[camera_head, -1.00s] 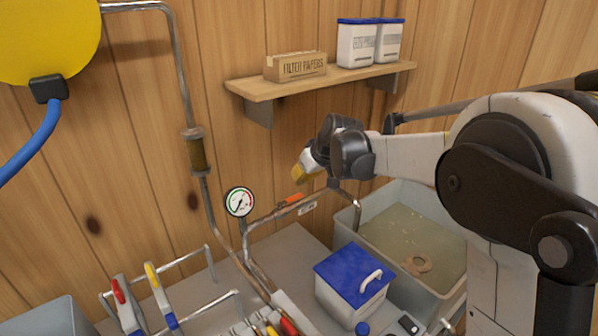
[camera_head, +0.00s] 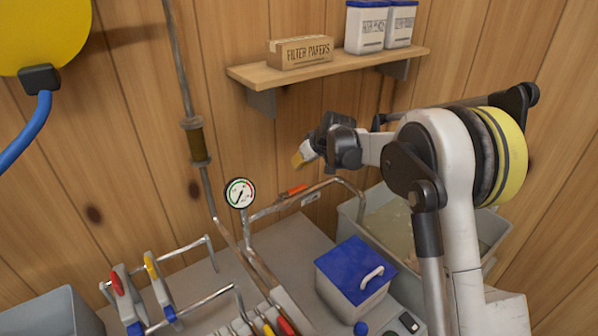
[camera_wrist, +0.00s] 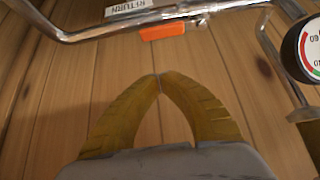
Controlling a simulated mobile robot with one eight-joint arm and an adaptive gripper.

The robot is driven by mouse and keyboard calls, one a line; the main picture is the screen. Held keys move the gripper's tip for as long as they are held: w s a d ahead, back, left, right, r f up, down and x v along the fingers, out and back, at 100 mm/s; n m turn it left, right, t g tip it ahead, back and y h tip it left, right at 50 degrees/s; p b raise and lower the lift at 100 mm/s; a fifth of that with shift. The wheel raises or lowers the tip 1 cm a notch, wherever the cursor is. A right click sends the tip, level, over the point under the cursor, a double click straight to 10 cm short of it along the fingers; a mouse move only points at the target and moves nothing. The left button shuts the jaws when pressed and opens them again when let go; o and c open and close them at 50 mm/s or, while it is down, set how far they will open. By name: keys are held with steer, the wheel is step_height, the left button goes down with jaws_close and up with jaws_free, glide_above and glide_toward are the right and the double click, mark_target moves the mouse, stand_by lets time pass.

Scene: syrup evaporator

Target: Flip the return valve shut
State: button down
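The return valve's orange lever (camera_head: 291,192) sits on a metal pipe (camera_head: 325,186) that runs from the gauge toward the grey tub. In the wrist view the orange lever (camera_wrist: 163,32) lies along the pipe, beside a white label reading RETURN (camera_wrist: 128,5). My gripper (camera_head: 299,159) is above the lever in the head view, apart from it. In the wrist view the yellow fingertips of my gripper (camera_wrist: 159,75) meet, with nothing between them, and the lever is beyond the tips.
A round pressure gauge (camera_head: 240,193) stands left of the lever. A blue-lidded box (camera_head: 355,272) and a grey tub (camera_head: 350,212) are below right. Red and yellow clamps (camera_head: 120,290) are lower left.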

mark_target(293, 191)
step_height(293, 191, down, 7)
steer(key=w+a+b, duration=0.1)
steer(key=b, duration=0.2)
steer(key=shift+w+f+b, duration=0.15)
steer(key=shift+w+b, duration=0.15)
steer(key=shift+b, duration=0.1)
